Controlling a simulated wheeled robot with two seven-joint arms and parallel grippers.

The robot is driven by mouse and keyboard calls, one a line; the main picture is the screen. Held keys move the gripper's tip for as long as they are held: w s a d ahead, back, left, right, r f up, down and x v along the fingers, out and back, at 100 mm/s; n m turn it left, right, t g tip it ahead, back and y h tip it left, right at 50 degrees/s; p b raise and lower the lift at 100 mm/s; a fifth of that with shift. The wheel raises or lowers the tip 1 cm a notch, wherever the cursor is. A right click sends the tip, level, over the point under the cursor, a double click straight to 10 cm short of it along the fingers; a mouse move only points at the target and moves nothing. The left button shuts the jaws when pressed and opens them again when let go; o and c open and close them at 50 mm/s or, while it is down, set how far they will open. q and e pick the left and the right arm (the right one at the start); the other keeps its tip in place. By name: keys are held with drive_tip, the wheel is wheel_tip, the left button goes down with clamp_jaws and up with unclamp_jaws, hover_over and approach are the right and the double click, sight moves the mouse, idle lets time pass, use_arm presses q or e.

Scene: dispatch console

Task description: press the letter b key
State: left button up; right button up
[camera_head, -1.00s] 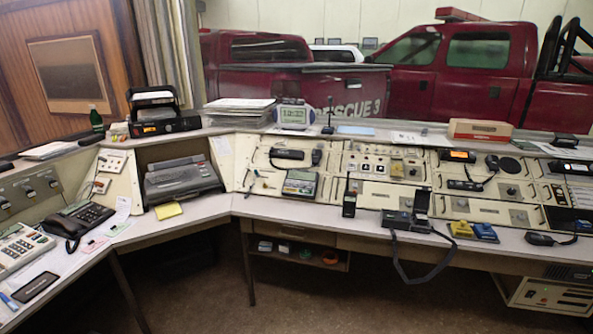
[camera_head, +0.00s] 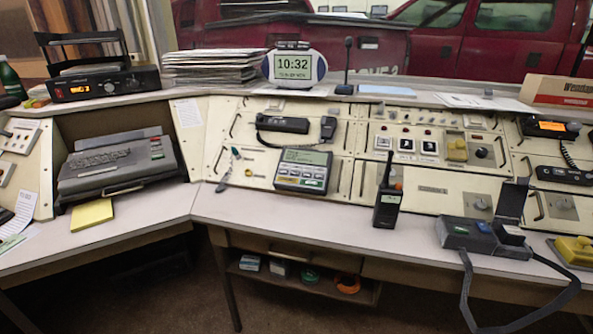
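No key can be read as the letter b in this view. A grey keyboard machine (camera_head: 120,168) sits at the left in the console's corner, with rows of small keys whose letters are too small to read. Three square white-edged keys (camera_head: 406,145) sit in a row on the upright cream panel right of centre; their marks are too small to read surely. Neither of my grippers is in view.
A handheld radio (camera_head: 388,203) stands on the desk before the panel. A grey device with a strap (camera_head: 484,237) lies to its right. A yellow note pad (camera_head: 91,215) lies before the keyboard machine. A clock (camera_head: 294,66) stands on the upper shelf. The front desk (camera_head: 290,215) is mostly clear left of the radio.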

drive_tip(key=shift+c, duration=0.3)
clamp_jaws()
